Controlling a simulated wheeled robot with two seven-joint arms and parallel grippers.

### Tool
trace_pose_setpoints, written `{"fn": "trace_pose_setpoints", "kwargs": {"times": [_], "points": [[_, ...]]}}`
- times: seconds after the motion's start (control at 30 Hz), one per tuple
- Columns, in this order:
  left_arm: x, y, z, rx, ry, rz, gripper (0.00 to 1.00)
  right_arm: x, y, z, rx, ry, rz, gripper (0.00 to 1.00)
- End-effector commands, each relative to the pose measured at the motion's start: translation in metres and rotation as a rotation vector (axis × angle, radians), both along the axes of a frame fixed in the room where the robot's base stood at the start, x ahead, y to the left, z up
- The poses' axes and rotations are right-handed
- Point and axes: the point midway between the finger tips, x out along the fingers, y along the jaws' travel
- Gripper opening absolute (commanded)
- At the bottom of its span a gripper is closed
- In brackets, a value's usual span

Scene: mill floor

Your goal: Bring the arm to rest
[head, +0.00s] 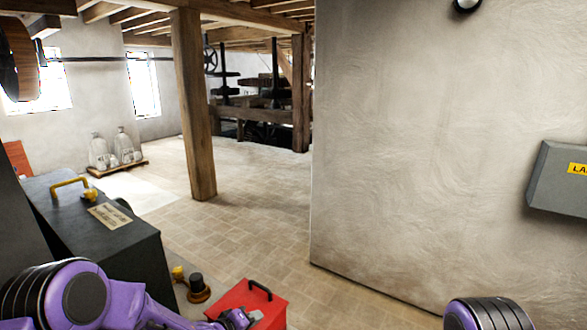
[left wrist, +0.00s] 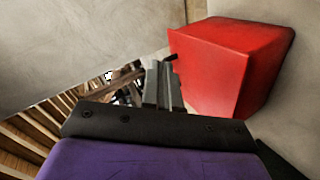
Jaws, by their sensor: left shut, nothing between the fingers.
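My left arm is purple and reaches in from the lower left of the head view. Its gripper (head: 248,317) is shut and empty, low in the picture in front of a red box (head: 262,293). In the left wrist view the shut fingers (left wrist: 160,82) stand together in the middle, with the red box (left wrist: 235,60) to their right. I cannot tell whether the gripper touches the box. Only a purple joint of my right arm shows at the bottom right; its gripper is out of view.
A dark cabinet (head: 78,220) with a yellow handle stands at the left. A black-and-brass knob (head: 197,286) sits beside the red box. A wooden post (head: 193,110) and plaster wall (head: 420,130) stand beyond. A grey box (head: 560,180) hangs on the wall. The tiled floor (head: 250,215) is open.

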Motion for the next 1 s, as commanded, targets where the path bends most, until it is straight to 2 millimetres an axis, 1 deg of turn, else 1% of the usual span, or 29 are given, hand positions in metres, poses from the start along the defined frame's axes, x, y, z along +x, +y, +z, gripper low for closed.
{"fn": "trace_pose_setpoints", "kwargs": {"times": [0.03,0.07,0.1,0.17,0.2,0.27,0.3,0.37,0.4,0.43,0.47,0.5,0.6,0.67,0.7,0.8,1.0], "points": [[-0.024,0.007,-0.035,0.041,0.018,0.014,0.0,0.0,0.0,-0.013,0.0,0.0,0.0,0.88],[-0.038,0.013,-0.052,0.072,0.024,0.026,0.0,0.0,0.0,-0.017,0.0,0.0,0.0,0.88],[-0.059,0.023,-0.075,0.121,0.039,0.045,0.0,0.0,0.0,-0.024,0.0,0.0,0.0,0.88],[-0.095,0.04,-0.113,0.207,0.073,0.077,0.0,0.0,0.0,-0.036,0.0,0.0,0.0,0.88],[-0.12,0.055,-0.135,0.272,0.103,0.098,0.0,0.0,0.0,-0.044,0.0,0.0,0.0,0.88],[-0.16,0.076,-0.167,0.372,0.156,0.127,0.0,0.0,0.0,-0.055,0.0,0.0,0.0,0.88],[-0.188,0.091,-0.185,0.439,0.198,0.142,0.0,0.0,0.0,-0.063,0.0,0.0,0.0,0.88],[-0.231,0.114,-0.209,0.541,0.266,0.163,0.0,0.0,0.0,-0.074,0.0,0.0,0.0,0.88],[-0.26,0.129,-0.223,0.606,0.317,0.174,0.0,0.0,0.0,-0.083,0.0,0.0,0.0,0.88],[-0.282,0.14,-0.232,0.652,0.358,0.183,0.0,0.0,0.0,-0.089,0.0,0.0,0.0,0.88],[-0.303,0.151,-0.24,0.693,0.398,0.191,0.0,0.0,0.0,-0.096,0.0,0.0,0.0,0.88],[-0.33,0.163,-0.249,0.74,0.452,0.204,0.0,0.0,0.0,-0.104,0.0,0.0,0.0,0.88],[-0.385,0.185,-0.265,0.811,0.571,0.225,0.0,0.0,0.0,-0.122,0.0,0.0,0.0,0.88],[-0.407,0.193,-0.275,0.835,0.618,0.212,0.0,0.0,0.0,-0.132,0.0,0.0,0.0,0.88],[-0.414,0.195,-0.284,0.841,0.63,0.204,0.0,0.0,0.0,-0.139,0.0,0.0,0.0,0.88],[-0.418,0.194,-0.287,0.844,0.641,0.197,0.0,0.0,0.0,-0.14,0.0,0.0,0.0,0.88],[-0.418,0.194,-0.287,0.844,0.641,0.197,0.0,0.0,0.0,-0.14,0.0,0.0,0.0,0.88]]}}
